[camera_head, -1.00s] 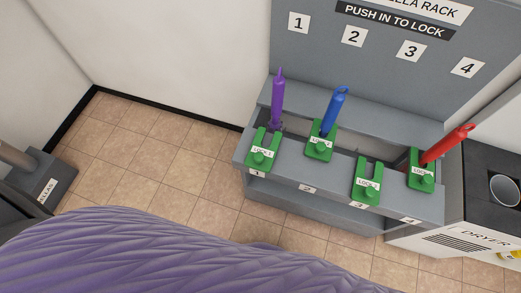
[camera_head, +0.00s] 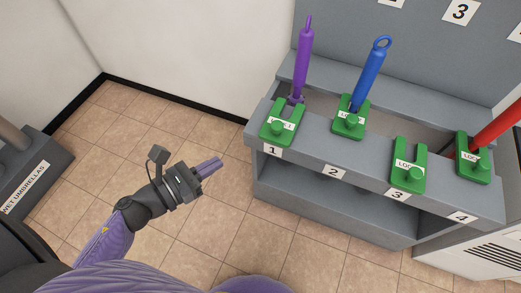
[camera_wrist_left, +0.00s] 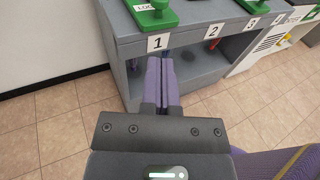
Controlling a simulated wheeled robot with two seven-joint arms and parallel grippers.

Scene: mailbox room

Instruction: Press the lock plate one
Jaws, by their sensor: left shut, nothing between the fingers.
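The green lock plate one (camera_head: 281,121) sits on the rack's front ledge above label 1, with a round green knob on it. A purple umbrella (camera_head: 303,62) stands upright in the slot behind it. In the left wrist view lock plate one (camera_wrist_left: 152,14) shows at the top, partly cut off by the frame edge. My left gripper (camera_head: 215,165) is shut and empty. It is in the air left of the rack, lower in the picture than plate one and apart from it. In the left wrist view its fingers (camera_wrist_left: 161,82) point toward the rack front below label 1. My right gripper is not in view.
The grey rack (camera_head: 330,168) also carries green plates two (camera_head: 350,119), three (camera_head: 408,165) and four (camera_head: 473,158). A blue umbrella (camera_head: 372,75) and a red one (camera_head: 499,122) stand at two and four. A dryer (camera_head: 470,262) is at right.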

